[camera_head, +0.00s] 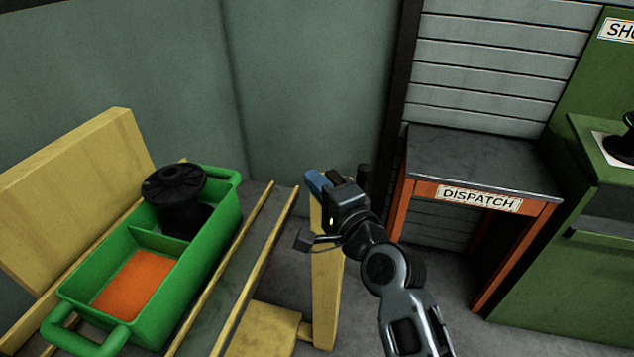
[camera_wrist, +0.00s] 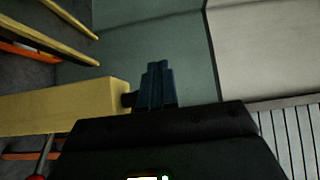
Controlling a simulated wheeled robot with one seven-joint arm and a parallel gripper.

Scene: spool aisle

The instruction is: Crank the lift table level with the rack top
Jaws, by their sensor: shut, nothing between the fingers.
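My gripper (camera_head: 316,183) has blue fingers and is shut, with nothing between them. It is beside the top of a yellow post (camera_head: 326,285). In the wrist view the closed fingers (camera_wrist: 156,75) point away next to the end of the yellow post (camera_wrist: 60,107). A short dark stub (camera_wrist: 130,100) sits at that end, close to the fingers; I cannot tell whether they touch. A dark upright cylinder (camera_head: 366,178) shows just behind my gripper, perhaps a crank handle. Yellow rails (camera_head: 262,270) run left of the post. Which parts are lift table or rack top is unclear.
A green tote (camera_head: 212,256) with an orange-floored compartment and a black spool (camera_head: 174,190) rests at left before a yellow panel (camera_head: 75,190). A dark-topped orange DISPATCH table (camera_head: 484,162) stands right, beside a green cabinet (camera_head: 575,270). Grey walls close the back.

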